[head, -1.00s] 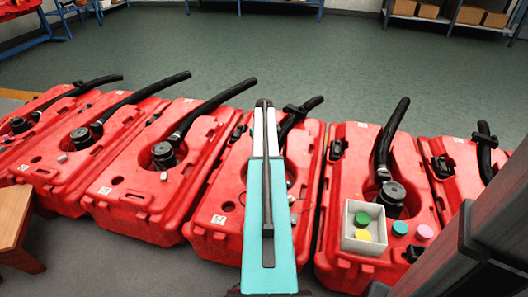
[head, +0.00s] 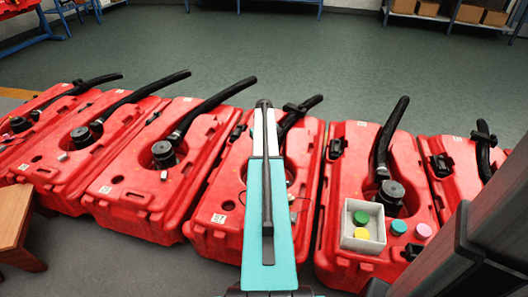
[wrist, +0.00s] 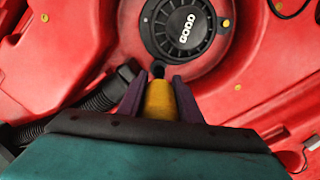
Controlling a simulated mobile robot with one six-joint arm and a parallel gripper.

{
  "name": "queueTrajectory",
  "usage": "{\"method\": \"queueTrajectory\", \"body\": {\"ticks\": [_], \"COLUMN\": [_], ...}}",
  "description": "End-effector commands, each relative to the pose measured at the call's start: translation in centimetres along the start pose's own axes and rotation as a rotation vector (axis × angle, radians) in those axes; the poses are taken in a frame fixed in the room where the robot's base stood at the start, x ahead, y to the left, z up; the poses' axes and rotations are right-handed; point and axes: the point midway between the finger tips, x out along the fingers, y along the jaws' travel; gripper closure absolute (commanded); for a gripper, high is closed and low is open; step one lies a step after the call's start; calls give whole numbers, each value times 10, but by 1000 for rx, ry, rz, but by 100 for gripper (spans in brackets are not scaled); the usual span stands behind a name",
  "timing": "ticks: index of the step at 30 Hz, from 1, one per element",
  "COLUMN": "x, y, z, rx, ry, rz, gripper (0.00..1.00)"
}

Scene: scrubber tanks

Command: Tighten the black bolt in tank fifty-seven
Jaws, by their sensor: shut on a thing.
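In the wrist view, my gripper (wrist: 160,92) has its purple fingers shut on a yellow tapered piece (wrist: 160,105). A small dark round piece (wrist: 158,71) shows at the yellow tip; I cannot tell whether it is the black bolt or part of the held piece. It lies just below the rim of a round black cap (wrist: 182,28) with white lettering, set in the red tank (wrist: 275,105). In the head view, my arm covers the middle of a red tank (head: 228,178) with a small white label (head: 219,218). The gripper is hidden there.
A ribbed black hose (wrist: 85,103) lies left of the gripper. Red tanks with black hoses stand closely on both sides. A white box (head: 352,239) with green and yellow discs sits on the tank to the right. Open floor lies behind the row.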

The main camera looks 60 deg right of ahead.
Motion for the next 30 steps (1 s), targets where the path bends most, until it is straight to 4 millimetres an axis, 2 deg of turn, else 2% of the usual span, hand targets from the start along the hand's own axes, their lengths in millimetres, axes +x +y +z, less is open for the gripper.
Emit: {"method": "queueTrajectory", "body": {"ticks": [30], "x": [8], "y": [0], "z": [-1], "rx": [0], "ry": [1], "rz": [1], "gripper": [100]}}
